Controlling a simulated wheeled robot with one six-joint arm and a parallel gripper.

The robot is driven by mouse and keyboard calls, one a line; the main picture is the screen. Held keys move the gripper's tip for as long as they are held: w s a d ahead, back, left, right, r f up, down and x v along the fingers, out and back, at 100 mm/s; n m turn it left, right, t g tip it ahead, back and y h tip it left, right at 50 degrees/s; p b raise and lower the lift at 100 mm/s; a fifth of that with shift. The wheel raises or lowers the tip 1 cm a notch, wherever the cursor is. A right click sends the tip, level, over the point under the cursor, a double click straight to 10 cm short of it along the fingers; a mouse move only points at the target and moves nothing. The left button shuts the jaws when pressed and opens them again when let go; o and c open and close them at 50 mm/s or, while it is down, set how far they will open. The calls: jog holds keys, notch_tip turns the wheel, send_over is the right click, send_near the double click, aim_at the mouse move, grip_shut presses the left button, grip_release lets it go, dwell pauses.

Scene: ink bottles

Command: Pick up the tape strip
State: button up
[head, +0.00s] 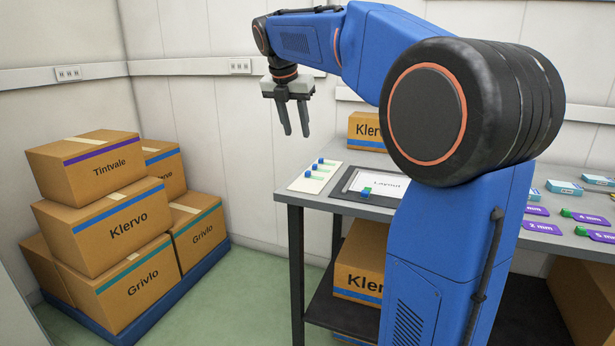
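I cannot make out a loose tape strip for certain in the head view; part of the table is hidden behind my arm. Tan tape bands (96,139) lie across the stacked cartons at the left. Small blue and green pieces rest on a pale card (307,184) at the table's left end. Another blue-green piece (366,193) lies on the dark board's front edge. My gripper (296,133) hangs in the air above and left of the table, fingers down. A gap shows between its fingers, with nothing in it.
The grey table (335,204) runs to the right behind my arm. Purple millimetre labels (543,227) and small teal boxes (565,187) are at the right. Cartons (130,220) stand on a blue pallet (148,315).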

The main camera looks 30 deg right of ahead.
send_over(307, 172)
jog(key=s+a, duration=0.2)
jog(key=a, duration=0.1)
notch_tip(307, 172, down, 11)
jog(key=shift+d+r, duration=0.1)
jog(key=shift+r, duration=0.1)
jog(key=shift+x, duration=2.55)
jog(key=shift+w+d+r, duration=0.15)
jog(key=c, duration=0.8)
